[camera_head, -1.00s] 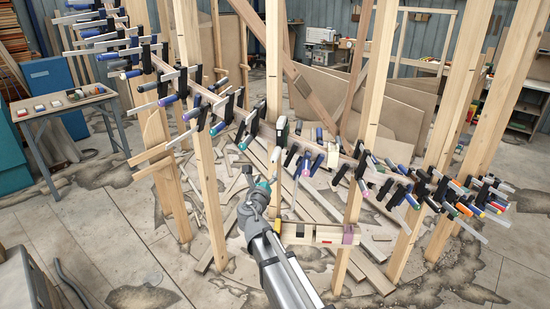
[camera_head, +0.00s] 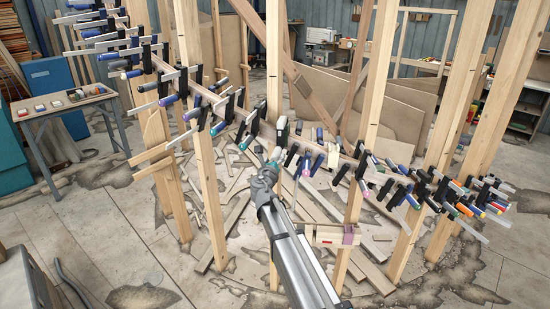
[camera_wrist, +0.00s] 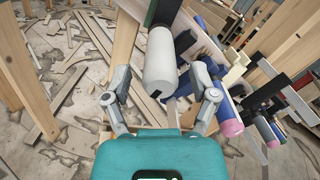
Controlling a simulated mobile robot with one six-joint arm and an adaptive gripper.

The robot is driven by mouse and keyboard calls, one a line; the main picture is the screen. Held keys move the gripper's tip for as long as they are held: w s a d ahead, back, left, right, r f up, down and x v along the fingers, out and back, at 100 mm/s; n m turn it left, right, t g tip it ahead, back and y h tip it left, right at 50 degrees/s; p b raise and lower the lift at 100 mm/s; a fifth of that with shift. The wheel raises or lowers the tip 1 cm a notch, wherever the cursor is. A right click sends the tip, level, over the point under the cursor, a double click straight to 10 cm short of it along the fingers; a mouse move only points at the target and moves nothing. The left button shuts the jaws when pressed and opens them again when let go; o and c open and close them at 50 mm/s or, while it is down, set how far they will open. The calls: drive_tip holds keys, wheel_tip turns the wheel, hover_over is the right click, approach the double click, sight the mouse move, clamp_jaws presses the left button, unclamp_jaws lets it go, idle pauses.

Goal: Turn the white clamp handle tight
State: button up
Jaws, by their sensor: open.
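The white clamp handle (camera_wrist: 160,62) is a thick, rounded cylinder in the upper middle of the wrist view. Its near end, with a dark slot, points toward my gripper (camera_wrist: 161,76). The two grey fingers are open, one on each side of the handle, with a visible gap on both sides. In the head view my gripper (camera_head: 275,160) is just below the clamp row, at the white handle (camera_head: 277,152), which is small and partly hidden there. A dark green clamp part (camera_wrist: 163,12) shows behind the handle in the wrist view.
Blue and pink-ended clamp handles (camera_wrist: 230,122) crowd close to the right finger. A wooden post (camera_wrist: 118,50) stands to the left. Many more clamps (camera_head: 375,180) line the curved beam. Loose boards lie on the floor.

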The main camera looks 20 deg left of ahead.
drive_tip(key=shift+w+a, duration=0.15)
drive_tip(key=shift+w, duration=0.8)
clamp_jaws()
